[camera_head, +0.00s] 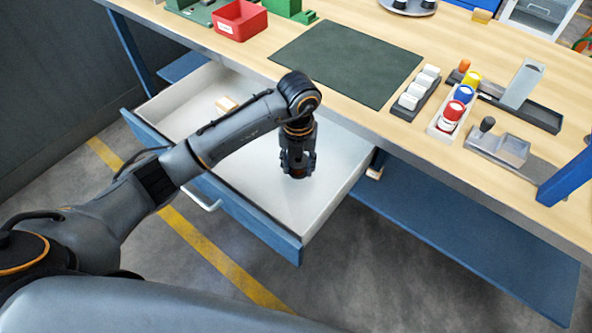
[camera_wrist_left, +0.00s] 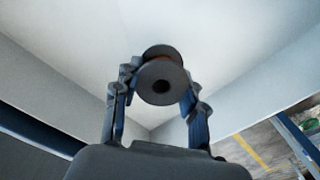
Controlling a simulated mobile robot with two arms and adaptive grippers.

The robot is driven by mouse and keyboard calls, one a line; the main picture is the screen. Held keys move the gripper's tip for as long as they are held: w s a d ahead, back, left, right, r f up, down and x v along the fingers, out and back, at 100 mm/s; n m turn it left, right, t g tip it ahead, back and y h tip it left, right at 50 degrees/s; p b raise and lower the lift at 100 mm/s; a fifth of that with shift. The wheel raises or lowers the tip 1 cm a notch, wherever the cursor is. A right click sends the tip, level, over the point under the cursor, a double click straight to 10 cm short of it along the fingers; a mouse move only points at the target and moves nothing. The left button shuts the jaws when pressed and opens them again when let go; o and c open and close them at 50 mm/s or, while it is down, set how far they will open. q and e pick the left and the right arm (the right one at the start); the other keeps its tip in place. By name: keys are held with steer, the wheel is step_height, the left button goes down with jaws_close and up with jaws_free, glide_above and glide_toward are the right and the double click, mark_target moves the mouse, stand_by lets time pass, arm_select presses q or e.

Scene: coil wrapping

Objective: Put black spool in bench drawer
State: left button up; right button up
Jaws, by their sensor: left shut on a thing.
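My left gripper (camera_head: 297,163) reaches down over the open bench drawer (camera_head: 204,189). In the left wrist view the gripper (camera_wrist_left: 160,92) is shut on the black spool (camera_wrist_left: 161,83), which has dark round flanges and a centre hole. The spool is inside the drawer's walls, above or on its pale floor; I cannot tell whether it touches. The drawer is pulled out, with a blue front and a handle. My right gripper is not in view.
On the wooden bench (camera_head: 290,35) are a dark green mat (camera_head: 346,62), a red bin (camera_head: 240,20), and a rack of coloured spools (camera_head: 452,112). A blue lower shelf (camera_head: 470,250) is at the right.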

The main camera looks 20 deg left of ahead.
mark_target(296, 173)
arm_select(q)
steer(key=f, duration=0.3)
steer(key=shift+w+a+f+p, duration=0.1)
steer(key=shift+a+f+p, duration=0.1)
steer(key=shift+a+p, duration=0.15)
steer(key=shift+f, duration=0.2)
steer(key=shift+d, duration=0.1)
steer(key=shift+f, duration=0.1)
steer(key=shift+f, duration=0.15)
steer(key=o, duration=1.1)
steer(key=shift+o, duration=0.2)
